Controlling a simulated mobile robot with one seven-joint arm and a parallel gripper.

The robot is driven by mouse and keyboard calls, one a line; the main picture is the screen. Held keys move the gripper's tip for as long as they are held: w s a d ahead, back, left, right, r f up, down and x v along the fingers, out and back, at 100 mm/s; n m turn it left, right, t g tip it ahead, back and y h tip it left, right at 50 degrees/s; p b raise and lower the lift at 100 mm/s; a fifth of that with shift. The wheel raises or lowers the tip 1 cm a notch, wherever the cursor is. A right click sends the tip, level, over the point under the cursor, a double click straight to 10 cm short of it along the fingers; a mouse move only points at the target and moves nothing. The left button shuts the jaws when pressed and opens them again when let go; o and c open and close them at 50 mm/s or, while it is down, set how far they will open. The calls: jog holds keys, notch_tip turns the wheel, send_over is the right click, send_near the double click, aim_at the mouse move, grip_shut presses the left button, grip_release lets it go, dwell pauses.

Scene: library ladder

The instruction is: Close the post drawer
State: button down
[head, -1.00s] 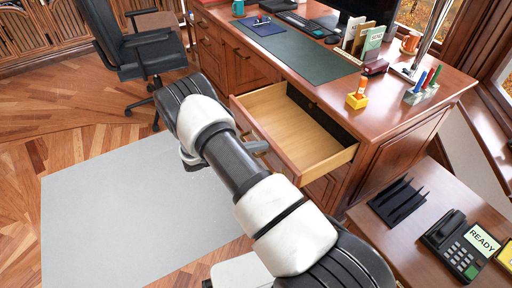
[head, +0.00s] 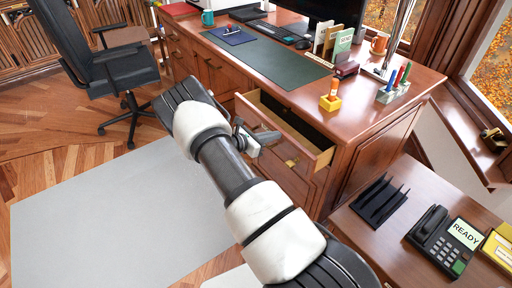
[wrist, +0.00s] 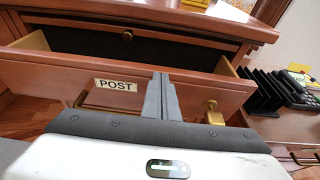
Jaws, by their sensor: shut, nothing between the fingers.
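The post drawer (head: 322,160) stands partly open on the near side of the wooden desk (head: 352,150), its dark inside showing. In the wrist view its wooden front (wrist: 42,82) carries a POST label (wrist: 116,85). A brass handle mount (wrist: 213,112) shows right of the label, and part of the handle is hidden behind my fingers. My gripper (wrist: 163,92) is shut and empty, its fingertips at the drawer front between label and mount. Whether they touch it I cannot tell. In the head view my gripper (head: 256,140) is in front of the drawer, partly covering it.
A yellow holder (head: 331,103) and a pen block (head: 393,95) stand on the desktop above the drawer. A side table with a black rack (head: 378,202) and a phone (head: 440,240) is at the right. An office chair (head: 90,65) stands left. The grey mat (head: 110,220) is clear.

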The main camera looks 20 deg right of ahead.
aim_at(288, 136)
jog(key=d, duration=0.3)
jog(key=w+d+b, duration=0.1)
jog(key=d, duration=0.3)
jog(key=shift+w, duration=0.2)
jog(key=shift+a, duration=0.5)
jog(key=f+p+v, duration=0.1)
jog(key=p+v, duration=0.1)
jog(key=v, duration=1)
jog(key=s+d+r+y+p, duration=0.1)
jog(key=s+r+y+p, duration=0.2)
jog(key=s+r+p, duration=0.15)
jog(key=shift+g, duration=0.3)
jog(key=b+x, duration=0.1)
jog(key=x, duration=0.9)
jog(key=shift+w+d+f, duration=0.1)
jog(key=shift+w+f, duration=0.15)
jog(key=shift+f, duration=0.1)
jog(key=shift+w+d+r+b, duration=0.1)
jog(key=shift+w+d+b, duration=0.15)
jog(key=shift+d, duration=0.65)
jog(key=shift+w+d+r+b, duration=0.1)
jog(key=shift+w+d+b, duration=0.1)
jog(key=shift+d, duration=0.75)
jog(key=shift+d, duration=0.1)
